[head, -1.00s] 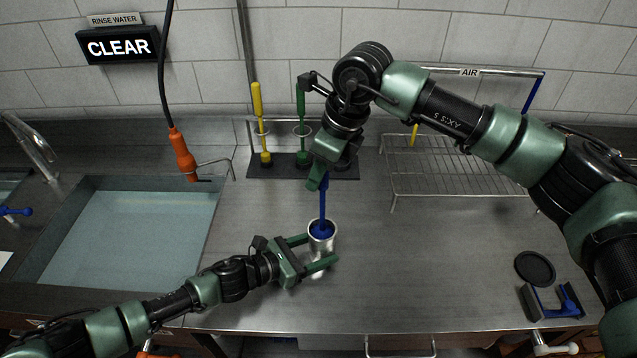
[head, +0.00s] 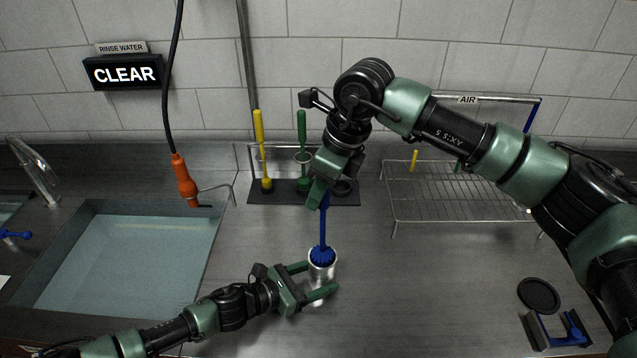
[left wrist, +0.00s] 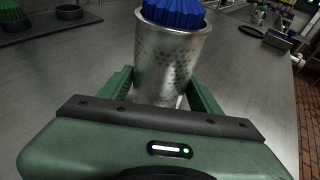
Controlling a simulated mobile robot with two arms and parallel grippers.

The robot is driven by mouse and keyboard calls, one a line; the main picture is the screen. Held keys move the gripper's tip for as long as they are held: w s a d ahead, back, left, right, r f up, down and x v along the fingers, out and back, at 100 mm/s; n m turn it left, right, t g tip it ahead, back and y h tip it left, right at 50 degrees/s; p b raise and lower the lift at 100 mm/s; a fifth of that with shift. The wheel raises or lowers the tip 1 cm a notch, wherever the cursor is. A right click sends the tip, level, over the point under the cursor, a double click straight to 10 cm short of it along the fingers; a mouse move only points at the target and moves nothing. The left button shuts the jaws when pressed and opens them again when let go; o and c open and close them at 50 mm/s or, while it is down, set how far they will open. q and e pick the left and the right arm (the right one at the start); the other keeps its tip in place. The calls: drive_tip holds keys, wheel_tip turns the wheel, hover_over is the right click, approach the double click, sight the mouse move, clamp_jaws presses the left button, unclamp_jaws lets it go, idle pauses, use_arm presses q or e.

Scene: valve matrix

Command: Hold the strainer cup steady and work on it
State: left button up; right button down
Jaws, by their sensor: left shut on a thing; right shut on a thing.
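The strainer cup (head: 322,272) is a perforated metal cylinder standing upright on the steel counter. My left gripper (head: 322,278) is shut on it from the left, and the cup also shows between the green fingers in the left wrist view (left wrist: 172,65). A blue brush (head: 324,225) points straight down with its bristle head at the cup's mouth, partly above the rim. My right gripper (head: 321,190) is shut on the brush handle from above. The left wrist view shows the blue bristles (left wrist: 174,12) in the cup's opening. The cup's inside is hidden.
A yellow brush (head: 260,145) and a green brush (head: 302,140) stand in a holder behind. A sink of water (head: 125,255) lies left, with an orange sprayer (head: 184,178) above its edge. A wire rack (head: 440,205) stands right; a black disc (head: 539,295) lies front right.

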drive_tip(key=shift+f, duration=3.2)
wheel_tip(320, 180, up, 7)
drive_tip(key=shift+r, duration=0.9)
drive_tip(key=shift+r, duration=3.75)
use_arm(q)
drive_tip(key=o, duration=1.1)
drive_tip(key=shift+c, duration=0.2)
